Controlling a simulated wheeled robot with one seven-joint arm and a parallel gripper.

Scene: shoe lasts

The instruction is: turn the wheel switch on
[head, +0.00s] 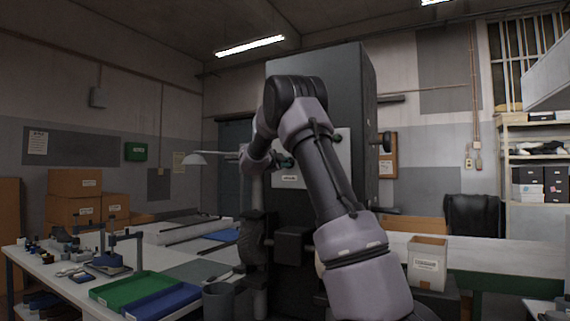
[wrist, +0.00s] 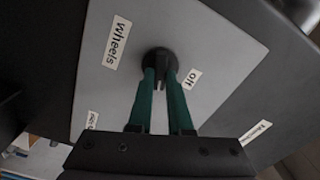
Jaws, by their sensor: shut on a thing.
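The wheel switch (wrist: 158,56) is a round dark knob with a narrow grip on a light grey panel (wrist: 215,50), seen in the wrist view. A "wheels" label (wrist: 118,42) sits left of it, and a small label that seems to read "off" (wrist: 192,79) sits at its right. My gripper (wrist: 160,76) has its two teal fingers closed on either side of the knob's grip, touching it. In the head view my gripper (head: 286,161) is at the front panel of a tall dark machine (head: 318,65), and the knob is hidden there.
Another label (wrist: 256,132) is on the machine, partly blurred. A bench at left holds green (head: 130,290) and blue (head: 170,302) trays. A small carton (head: 427,262) stands at right.

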